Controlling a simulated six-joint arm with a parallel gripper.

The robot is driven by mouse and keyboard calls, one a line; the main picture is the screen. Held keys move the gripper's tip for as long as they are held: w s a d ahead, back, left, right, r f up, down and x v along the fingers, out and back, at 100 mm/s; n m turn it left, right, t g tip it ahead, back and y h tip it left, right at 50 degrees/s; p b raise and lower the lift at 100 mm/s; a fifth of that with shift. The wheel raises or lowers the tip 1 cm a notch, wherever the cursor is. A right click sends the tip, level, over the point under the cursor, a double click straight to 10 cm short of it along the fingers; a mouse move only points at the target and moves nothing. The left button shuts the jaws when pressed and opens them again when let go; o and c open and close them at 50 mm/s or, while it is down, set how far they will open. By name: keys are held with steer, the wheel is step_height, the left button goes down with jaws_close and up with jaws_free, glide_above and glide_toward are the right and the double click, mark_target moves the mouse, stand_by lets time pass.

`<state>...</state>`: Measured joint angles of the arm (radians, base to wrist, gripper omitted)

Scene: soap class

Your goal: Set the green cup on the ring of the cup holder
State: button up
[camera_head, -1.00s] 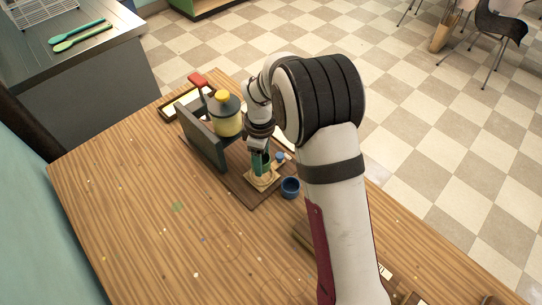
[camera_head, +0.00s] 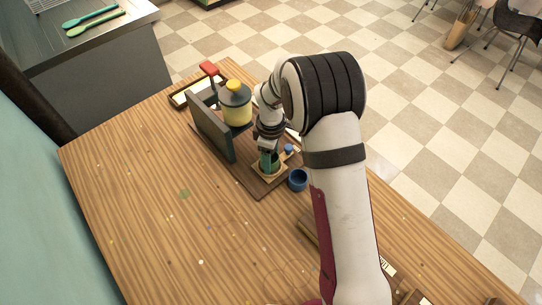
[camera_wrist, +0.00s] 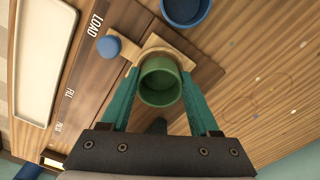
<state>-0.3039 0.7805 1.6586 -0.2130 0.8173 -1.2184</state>
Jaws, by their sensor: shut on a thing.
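The green cup (camera_wrist: 160,88) is between the teal fingers of my gripper (camera_wrist: 160,80) in the wrist view, and the gripper is shut on it. The cup holder (camera_wrist: 152,45) is a pale wooden piece with a blue knob (camera_wrist: 109,46) at one end. The cup overlaps its ring, so most of the ring is hidden. I cannot tell whether the cup's base touches it. In the head view my gripper (camera_head: 269,162) points down over the pale holder (camera_head: 268,173), and the fingers partly hide the green cup.
A dark blue cup (camera_head: 298,180) stands beside the holder. A grey upright panel (camera_head: 211,128) and a yellow dispenser (camera_head: 236,103) stand behind, to the left. A white-topped tray (camera_wrist: 45,60) lies beside the board. The left part of the wooden table (camera_head: 150,190) is mostly clear.

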steer(key=shift+f, duration=0.4)
stand_by(0.8)
steer(key=o, duration=1.4)
steer(key=shift+o, duration=0.3)
steer(key=shift+r, duration=2.95)
